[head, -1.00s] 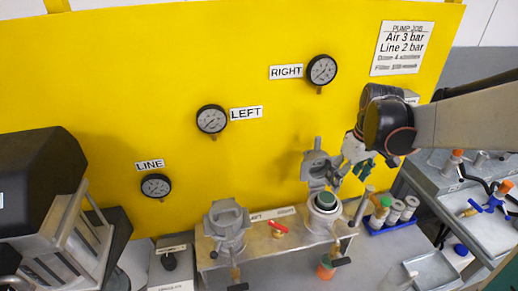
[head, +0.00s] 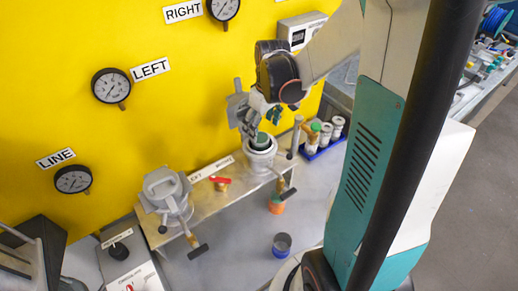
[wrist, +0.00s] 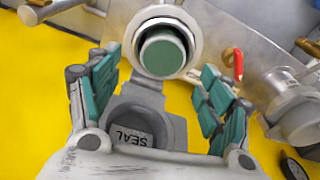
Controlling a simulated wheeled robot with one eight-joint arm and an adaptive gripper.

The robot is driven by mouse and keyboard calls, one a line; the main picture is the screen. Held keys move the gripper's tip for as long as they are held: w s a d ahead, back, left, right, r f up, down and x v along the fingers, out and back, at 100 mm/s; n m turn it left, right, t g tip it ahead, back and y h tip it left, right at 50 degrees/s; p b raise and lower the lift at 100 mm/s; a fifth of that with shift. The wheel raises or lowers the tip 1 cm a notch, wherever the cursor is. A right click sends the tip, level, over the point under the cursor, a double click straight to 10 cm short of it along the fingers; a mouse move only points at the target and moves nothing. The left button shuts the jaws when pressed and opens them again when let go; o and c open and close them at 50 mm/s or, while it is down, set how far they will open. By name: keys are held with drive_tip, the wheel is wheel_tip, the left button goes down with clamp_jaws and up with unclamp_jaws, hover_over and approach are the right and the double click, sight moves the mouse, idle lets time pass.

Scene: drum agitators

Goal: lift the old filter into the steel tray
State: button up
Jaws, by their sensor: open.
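The old filter (head: 262,139), a round green-topped cylinder, sits inside the open right housing (head: 260,160). In the wrist view the filter (wrist: 162,54) shows within the pale ring of the housing (wrist: 193,50). My gripper (head: 262,115) is just above and behind the housing in the head view. In the wrist view my gripper (wrist: 158,92) has its two green-padded fingers spread wide, with nothing between the pads. The filter lies beyond the fingertips, apart from them. A grey lid marked SEAL (wrist: 140,125) shows between the fingers. The steel tray is not visible now.
The left housing (head: 167,190) stands on the same bench, with a red-handled valve (head: 220,181) between them. A blue rack (head: 325,145) of bottles is right of the right housing.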

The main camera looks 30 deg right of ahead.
sight(260, 138)
drive_tip(key=f, duration=0.4)
drive_tip(key=shift+w+a+f+b, duration=0.1)
drive_tip(key=shift+a+f+b, duration=0.1)
drive_tip(key=shift+f+b, duration=0.2)
drive_tip(key=c, duration=1.5)
